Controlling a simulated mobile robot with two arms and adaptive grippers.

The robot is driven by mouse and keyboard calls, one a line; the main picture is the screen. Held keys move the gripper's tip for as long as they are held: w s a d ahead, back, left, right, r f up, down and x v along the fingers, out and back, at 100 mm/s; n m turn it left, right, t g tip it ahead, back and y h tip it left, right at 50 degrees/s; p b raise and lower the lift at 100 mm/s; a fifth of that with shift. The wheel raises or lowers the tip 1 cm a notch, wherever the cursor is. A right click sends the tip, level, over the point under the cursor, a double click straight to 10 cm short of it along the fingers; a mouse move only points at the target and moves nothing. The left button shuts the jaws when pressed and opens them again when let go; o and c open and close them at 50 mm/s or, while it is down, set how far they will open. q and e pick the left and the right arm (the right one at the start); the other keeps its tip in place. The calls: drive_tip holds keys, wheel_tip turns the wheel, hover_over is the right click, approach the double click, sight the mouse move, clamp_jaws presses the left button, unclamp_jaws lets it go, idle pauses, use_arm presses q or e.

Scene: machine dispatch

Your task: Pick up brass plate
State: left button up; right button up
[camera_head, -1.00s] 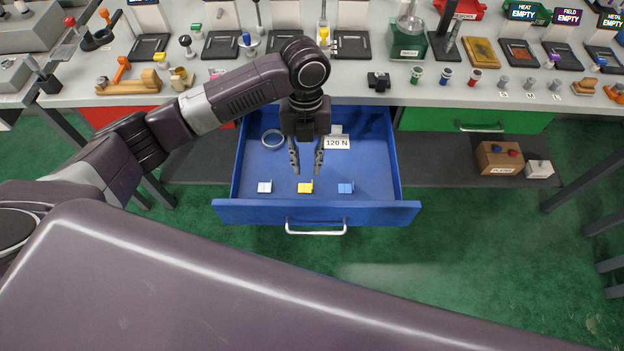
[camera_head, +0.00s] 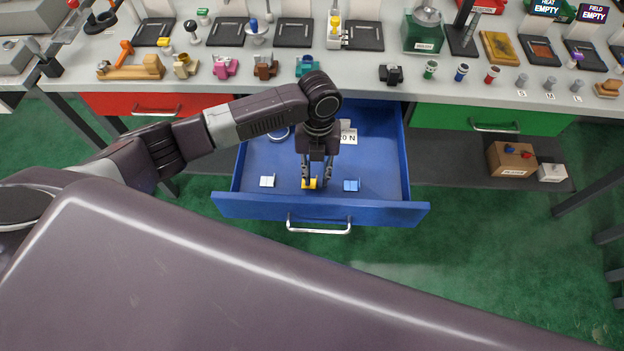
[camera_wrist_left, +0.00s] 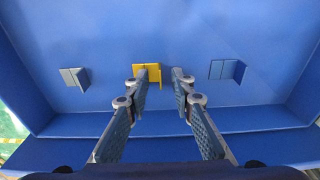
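The brass plate (camera_head: 309,184) is a small yellow bracket-like piece lying in the open blue drawer (camera_head: 375,208), between a white-grey piece (camera_head: 267,181) and a light blue piece (camera_head: 351,185). In the left wrist view the brass plate (camera_wrist_left: 148,73) shows near the fingertips, partly behind the left-hand finger. My left gripper (camera_head: 316,180) points down into the drawer at the plate. Its two fingers (camera_wrist_left: 160,74) are apart with nothing held between them. I cannot tell whether a finger touches the plate. My right gripper is not in view.
The drawer's front wall and its handle (camera_head: 319,227) are close to the gripper. A ring (camera_head: 279,135) and a "120 N" label (camera_head: 347,137) lie further back in the drawer. The crowded workbench (camera_head: 350,73) stands behind and above it.

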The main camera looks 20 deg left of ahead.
use_arm(q)
drive_tip(key=shift+f, duration=0.2)
drive_tip(key=shift+s, duration=0.1)
clamp_jaws()
drive_tip(key=shift+r, duration=0.1)
